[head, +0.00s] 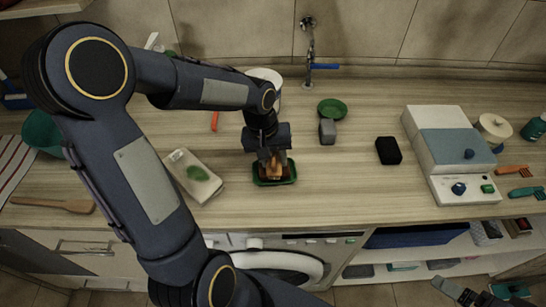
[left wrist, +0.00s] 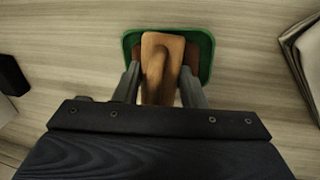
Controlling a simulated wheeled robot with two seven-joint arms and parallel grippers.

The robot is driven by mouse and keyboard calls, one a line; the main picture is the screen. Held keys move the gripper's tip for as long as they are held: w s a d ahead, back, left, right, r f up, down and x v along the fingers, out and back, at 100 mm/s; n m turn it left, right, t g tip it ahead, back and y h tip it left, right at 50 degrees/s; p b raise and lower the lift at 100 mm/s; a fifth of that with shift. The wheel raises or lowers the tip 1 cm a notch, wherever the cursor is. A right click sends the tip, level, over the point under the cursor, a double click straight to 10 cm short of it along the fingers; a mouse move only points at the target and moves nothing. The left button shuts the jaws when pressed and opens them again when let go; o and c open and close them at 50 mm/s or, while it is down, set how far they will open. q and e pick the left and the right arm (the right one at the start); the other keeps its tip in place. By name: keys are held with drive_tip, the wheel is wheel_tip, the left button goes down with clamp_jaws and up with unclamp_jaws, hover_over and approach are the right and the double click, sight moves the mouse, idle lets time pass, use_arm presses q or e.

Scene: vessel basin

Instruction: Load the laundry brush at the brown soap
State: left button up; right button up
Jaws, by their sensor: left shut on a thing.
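My left gripper (head: 271,158) is shut on the wooden laundry brush (left wrist: 160,68) and holds it over the green dish (left wrist: 207,46). The brush also shows between the fingers in the head view (head: 275,167). Dark brown soap (left wrist: 190,57) shows in the dish beside and under the brush. The brush's bristles are hidden beneath its wooden back, so I cannot tell whether they touch the soap. The green dish stands near the counter's front edge in the head view (head: 292,180).
A pale tray with a green patch (head: 197,174) lies left of the dish. A grey block (head: 327,132), a green round dish (head: 332,108) and a black block (head: 388,151) are to the right. A white and blue appliance (head: 450,150) stands further right. Bare counter lies between.

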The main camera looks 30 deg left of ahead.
idle(0.4)
use_arm(q)
drive_tip(key=shift+r+p, duration=2.75)
drive_tip(key=shift+r, duration=0.8)
drive_tip(key=shift+s+f, duration=0.1)
